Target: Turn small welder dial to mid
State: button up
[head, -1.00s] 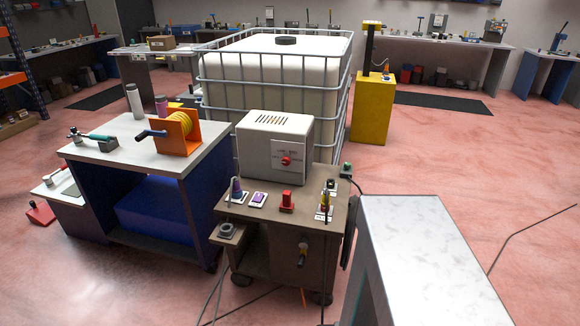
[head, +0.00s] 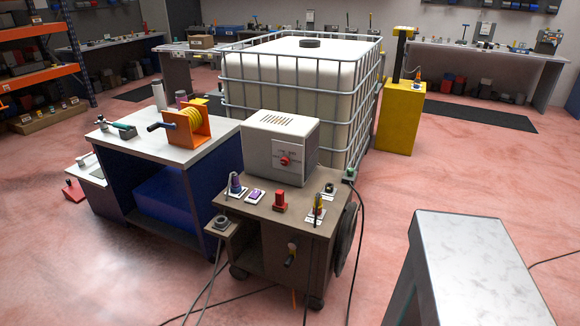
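The small welder (head: 281,146) is a pale box with a slotted top, standing on a brown wheeled cart (head: 262,212). Its front plate carries a red dial (head: 285,160) with small markings around it. The markings are too small to read, so the dial's setting cannot be told. My gripper is not in view.
Several small fittings, including a red one (head: 280,201), stand on the cart's front. A white-topped bench (head: 480,265) is at the lower right. A blue workbench (head: 160,165) stands left, a caged white tank (head: 300,75) behind. Cables lie on the floor. Open floor lies between cart and right bench.

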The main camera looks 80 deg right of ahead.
aim_at(285, 161)
jog(key=u, duration=1)
jog(key=k, duration=0.1)
jog(key=z, duration=1.75)
jog(key=i, duration=1)
jog(key=z, duration=0.05)
